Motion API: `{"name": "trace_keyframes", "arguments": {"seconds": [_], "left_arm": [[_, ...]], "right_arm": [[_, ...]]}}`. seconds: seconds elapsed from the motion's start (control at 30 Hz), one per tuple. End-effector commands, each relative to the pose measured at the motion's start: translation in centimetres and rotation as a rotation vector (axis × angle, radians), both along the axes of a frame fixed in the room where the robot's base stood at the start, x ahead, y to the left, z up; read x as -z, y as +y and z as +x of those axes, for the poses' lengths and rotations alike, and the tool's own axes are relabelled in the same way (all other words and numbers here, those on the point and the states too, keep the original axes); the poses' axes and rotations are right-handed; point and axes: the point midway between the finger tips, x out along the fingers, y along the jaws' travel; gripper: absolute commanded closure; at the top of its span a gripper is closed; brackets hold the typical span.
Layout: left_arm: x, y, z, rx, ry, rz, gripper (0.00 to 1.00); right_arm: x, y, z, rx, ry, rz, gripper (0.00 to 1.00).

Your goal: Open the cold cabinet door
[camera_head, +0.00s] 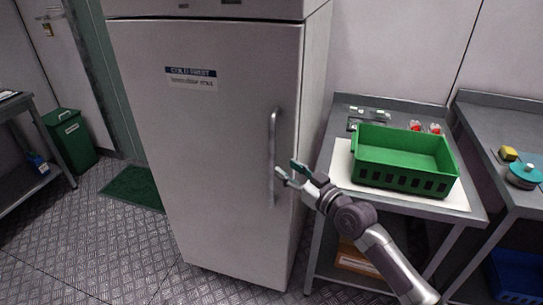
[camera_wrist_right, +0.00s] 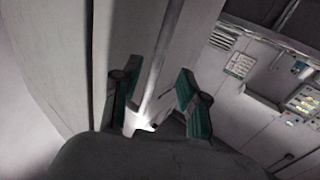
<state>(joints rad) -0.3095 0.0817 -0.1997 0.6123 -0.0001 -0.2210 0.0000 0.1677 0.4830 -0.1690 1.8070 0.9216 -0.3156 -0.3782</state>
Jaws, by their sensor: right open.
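The cold cabinet (camera_head: 150,60) stands upright in the middle of the head view. Its pale grey door (camera_head: 215,130) is shut, with a blue and white label near the top. A vertical bar handle (camera_head: 273,150) runs along the door's right side. My right gripper (camera_head: 287,172) is open at the lower part of the handle. In the right wrist view the handle (camera_wrist_right: 158,62) runs between the two green-padded fingers of the gripper (camera_wrist_right: 160,105). Whether a finger touches the bar, I cannot tell. My left gripper is not in view.
A table (camera_head: 468,206) with a green crate (camera_head: 400,178) stands close to the cabinet's right. Another table (camera_head: 500,115) is farther right. A green bin (camera_head: 70,140) and green mat (camera_head: 132,187) lie to the left. The floor (camera_head: 110,245) before the cabinet is clear.

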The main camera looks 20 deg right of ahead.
Motion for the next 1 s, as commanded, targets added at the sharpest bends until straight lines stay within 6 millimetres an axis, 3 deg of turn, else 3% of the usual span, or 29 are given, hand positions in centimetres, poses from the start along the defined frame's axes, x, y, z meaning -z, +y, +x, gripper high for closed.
{"name": "trace_keyframes", "arguments": {"seconds": [0.1,0.33,0.77,0.87,1.0], "left_arm": [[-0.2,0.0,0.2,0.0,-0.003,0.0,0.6],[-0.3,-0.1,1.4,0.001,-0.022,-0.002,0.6],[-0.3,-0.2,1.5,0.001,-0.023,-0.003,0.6],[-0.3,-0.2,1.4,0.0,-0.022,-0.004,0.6],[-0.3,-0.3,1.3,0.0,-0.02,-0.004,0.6]], "right_arm": [[-0.2,1.0,2.5,0.001,-0.001,0.003,0.57],[0.0,2.3,5.8,0.001,0.0,0.001,0.57],[0.1,2.8,6.9,0.001,0.001,-0.001,0.57],[0.1,2.8,6.9,0.001,0.001,-0.001,0.68],[0.1,2.8,6.9,0.001,0.001,-0.001,0.92]]}}
